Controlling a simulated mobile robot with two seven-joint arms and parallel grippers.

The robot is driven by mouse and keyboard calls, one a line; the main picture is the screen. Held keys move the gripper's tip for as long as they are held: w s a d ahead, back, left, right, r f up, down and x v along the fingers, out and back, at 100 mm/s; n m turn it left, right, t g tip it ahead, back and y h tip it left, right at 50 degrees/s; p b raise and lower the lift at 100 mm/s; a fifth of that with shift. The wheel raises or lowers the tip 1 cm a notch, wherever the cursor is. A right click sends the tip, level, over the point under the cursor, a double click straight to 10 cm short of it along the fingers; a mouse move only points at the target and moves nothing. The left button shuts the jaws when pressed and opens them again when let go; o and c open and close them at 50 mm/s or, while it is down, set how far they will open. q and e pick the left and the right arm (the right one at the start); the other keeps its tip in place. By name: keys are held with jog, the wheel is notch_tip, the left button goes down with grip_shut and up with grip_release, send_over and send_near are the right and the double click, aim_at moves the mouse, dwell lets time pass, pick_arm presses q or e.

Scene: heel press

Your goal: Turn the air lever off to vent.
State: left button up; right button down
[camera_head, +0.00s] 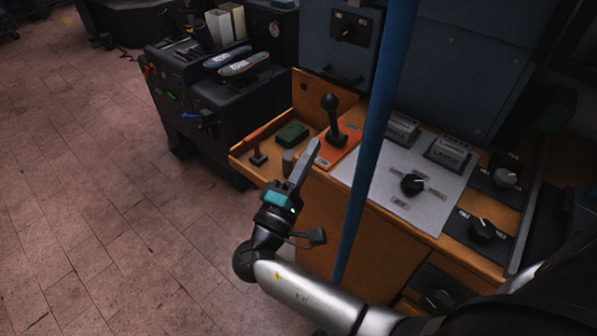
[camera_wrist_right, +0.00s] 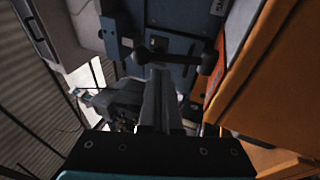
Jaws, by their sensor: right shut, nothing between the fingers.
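My right gripper (camera_head: 312,148) is shut and empty. Its fingers point up and away, just in front of the orange control console. A black ball-topped lever (camera_head: 332,115) stands upright on an orange-red plate behind the fingertips. A small red-handled lever (camera_head: 257,150) is on the console's left end, and a blue-handled lever (camera_head: 202,117) is on the side of the black machine. I cannot tell which of these is the air lever. In the right wrist view the shut fingers (camera_wrist_right: 160,80) point at a dark knobbed bar (camera_wrist_right: 180,58); contact cannot be told. My left gripper is out of view.
A blue vertical post (camera_head: 372,150) stands right of my gripper, before the console. The grey panel (camera_head: 380,195) carries a black rotary knob (camera_head: 412,184). A green block (camera_head: 292,135) is beside the ball-topped lever. The tiled floor (camera_head: 100,210) at left is clear.

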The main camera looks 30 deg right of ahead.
aim_at(330, 116)
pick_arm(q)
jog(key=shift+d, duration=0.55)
pick_arm(e)
jog(key=x, duration=0.5)
jog(key=shift+w+d+r, duration=0.1)
jog(key=shift+w+d, duration=0.1)
jog(key=shift+d, duration=0.1)
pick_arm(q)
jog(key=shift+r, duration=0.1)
